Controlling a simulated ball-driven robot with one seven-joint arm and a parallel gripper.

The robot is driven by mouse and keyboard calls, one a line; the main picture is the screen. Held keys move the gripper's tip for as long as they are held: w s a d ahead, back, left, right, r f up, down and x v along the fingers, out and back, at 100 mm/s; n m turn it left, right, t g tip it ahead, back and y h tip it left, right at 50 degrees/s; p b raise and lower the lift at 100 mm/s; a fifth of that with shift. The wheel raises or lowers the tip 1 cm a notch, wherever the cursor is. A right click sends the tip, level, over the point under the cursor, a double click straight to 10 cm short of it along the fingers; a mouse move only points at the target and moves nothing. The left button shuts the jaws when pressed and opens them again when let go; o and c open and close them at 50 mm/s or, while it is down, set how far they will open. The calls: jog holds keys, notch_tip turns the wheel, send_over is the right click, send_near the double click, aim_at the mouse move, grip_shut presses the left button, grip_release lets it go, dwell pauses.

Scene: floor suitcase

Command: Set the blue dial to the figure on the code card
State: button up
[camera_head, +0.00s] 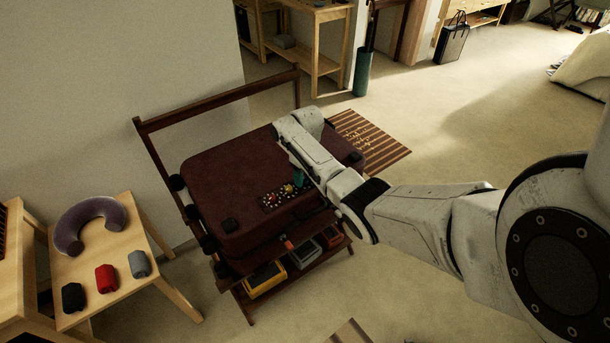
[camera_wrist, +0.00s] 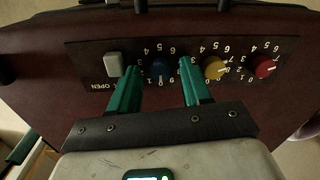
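The blue dial (camera_wrist: 162,70) sits on a black panel (camera_wrist: 85,70) on the maroon suitcase (camera_head: 225,165). A pale mark shows on the blue dial, but I cannot tell which figure it points to. My gripper (camera_wrist: 160,66) has its two green fingers apart, one on each side of the blue dial in the wrist view, with gaps showing to both. I cannot tell how far the tips are from the panel. In the head view my gripper (camera_head: 298,178) is over the panel (camera_head: 272,203). I cannot make out a code card in either view.
A yellow dial (camera_wrist: 215,67) is close beside the right finger, with a red dial (camera_wrist: 264,66) beyond. A grey button (camera_wrist: 113,63) marked OPEN is left of the left finger. The suitcase lies on a dark wooden rack (camera_head: 220,97). A side table (camera_head: 115,245) stands left.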

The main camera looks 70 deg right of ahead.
grip_shut()
jog(key=shift+n, duration=0.3)
jog(key=n, duration=0.3)
jog(key=shift+n+p, duration=0.4)
jog(key=shift+n, duration=1.3)
jog(key=shift+o, duration=0.5)
grip_release()
